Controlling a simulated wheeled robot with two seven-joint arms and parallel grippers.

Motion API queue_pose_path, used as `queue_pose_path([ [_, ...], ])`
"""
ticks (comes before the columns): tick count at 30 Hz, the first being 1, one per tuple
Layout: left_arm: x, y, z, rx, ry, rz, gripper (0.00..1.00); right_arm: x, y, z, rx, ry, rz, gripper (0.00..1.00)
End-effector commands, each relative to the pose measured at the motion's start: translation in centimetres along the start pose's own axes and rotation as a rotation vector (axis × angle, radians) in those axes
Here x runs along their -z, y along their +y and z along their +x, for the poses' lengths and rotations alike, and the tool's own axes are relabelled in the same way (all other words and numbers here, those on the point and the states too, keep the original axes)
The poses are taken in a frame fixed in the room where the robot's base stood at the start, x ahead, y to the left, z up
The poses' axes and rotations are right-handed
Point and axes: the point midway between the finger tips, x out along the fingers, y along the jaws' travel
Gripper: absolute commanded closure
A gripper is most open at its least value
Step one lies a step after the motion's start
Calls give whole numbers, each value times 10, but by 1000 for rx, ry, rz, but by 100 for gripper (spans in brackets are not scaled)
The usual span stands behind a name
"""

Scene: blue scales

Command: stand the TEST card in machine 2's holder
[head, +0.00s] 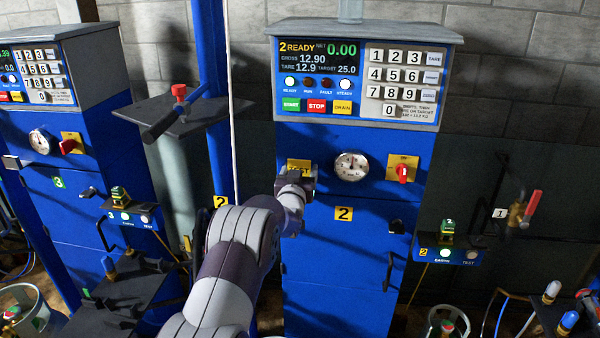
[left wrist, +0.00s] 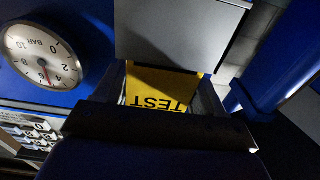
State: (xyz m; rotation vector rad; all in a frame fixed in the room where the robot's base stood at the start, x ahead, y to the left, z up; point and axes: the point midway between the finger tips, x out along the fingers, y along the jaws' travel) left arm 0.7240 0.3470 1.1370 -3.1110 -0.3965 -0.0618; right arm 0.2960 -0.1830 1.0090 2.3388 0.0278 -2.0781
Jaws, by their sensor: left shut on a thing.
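The yellow TEST card (head: 299,164) is at the front of machine 2 (head: 330,236), left of its round gauge. My left gripper (head: 303,181) is shut on the card. In the left wrist view the card (left wrist: 160,84) shows between the fingers, its lettering upside down. A grey plate (left wrist: 175,40), probably the holder, covers the card's far edge there. I cannot tell how deep the card sits in it. In the head view my gripper hides most of this spot. My right gripper is not in view.
The gauge (head: 351,166) and a red-handled switch on a yellow plate (head: 402,172) are to the right of the card. The display (head: 318,58) and keypad are above. Machine 3 (head: 45,120) is at left, with a dark shelf (head: 190,117) between the machines.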

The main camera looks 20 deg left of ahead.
Motion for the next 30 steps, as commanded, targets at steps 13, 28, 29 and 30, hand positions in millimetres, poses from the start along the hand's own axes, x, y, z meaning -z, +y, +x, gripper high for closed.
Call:
queue_pose_path([
  [13,-6,0,0,0,0,0,64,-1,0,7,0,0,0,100],
  [28,-8,0,-5,0,-1,0,1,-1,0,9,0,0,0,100],
  [29,-8,0,-7,0,-2,0,1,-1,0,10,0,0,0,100],
  [30,-8,0,-12,0,-2,0,1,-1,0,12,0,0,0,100],
])
